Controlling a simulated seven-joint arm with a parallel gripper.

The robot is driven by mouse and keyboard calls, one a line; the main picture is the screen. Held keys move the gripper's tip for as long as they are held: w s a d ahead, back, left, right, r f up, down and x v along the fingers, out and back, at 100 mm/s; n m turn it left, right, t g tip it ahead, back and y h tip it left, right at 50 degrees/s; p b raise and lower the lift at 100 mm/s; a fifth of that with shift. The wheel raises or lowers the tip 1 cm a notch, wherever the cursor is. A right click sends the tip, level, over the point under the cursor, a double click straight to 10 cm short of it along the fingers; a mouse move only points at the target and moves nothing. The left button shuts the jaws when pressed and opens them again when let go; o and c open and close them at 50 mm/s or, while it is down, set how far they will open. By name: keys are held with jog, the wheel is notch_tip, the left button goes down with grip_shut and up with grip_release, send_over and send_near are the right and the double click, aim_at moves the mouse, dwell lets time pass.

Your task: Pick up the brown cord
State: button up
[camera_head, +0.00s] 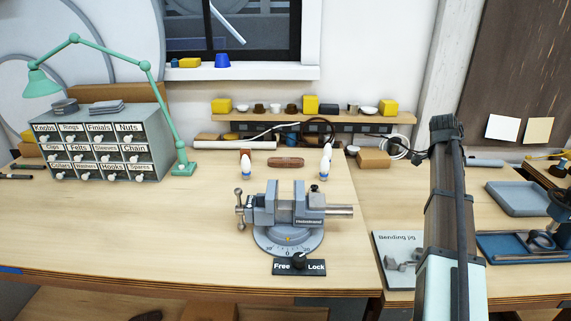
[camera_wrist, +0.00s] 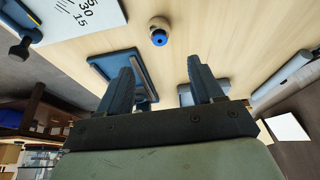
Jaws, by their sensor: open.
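In the head view my arm rises at the right, and the fingers cannot be made out there.
A green lamp (camera_head: 147,75) and drawer cabinet (camera_head: 147,135) stand left. A white cord coil (camera_head: 397,146) lies right of the shelf. Blue trays (camera_head: 515,246) are at the right. The bench's front left is clear.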

jog(key=w+a+r+y, duration=0.1)
jog(key=w+a+y, duration=0.1)
jog(key=w+a, duration=0.85)
jog(key=y, duration=0.6)
send_near(286, 159)
jog(key=x, duration=0.3)
jog(key=shift+w+a+f, duration=0.15)
jog(key=shift+a+f, duration=0.05)
jog(key=shift+a, duration=0.3)
jog(key=shift+d+x, duration=0.25)
jog(key=shift+x, duration=1.1)
jog(key=shift+d+x, duration=0.2)
jog(key=shift+x, duration=1.15)
jog(key=shift+f, duration=0.15)
jog(key=c, duration=1.2)
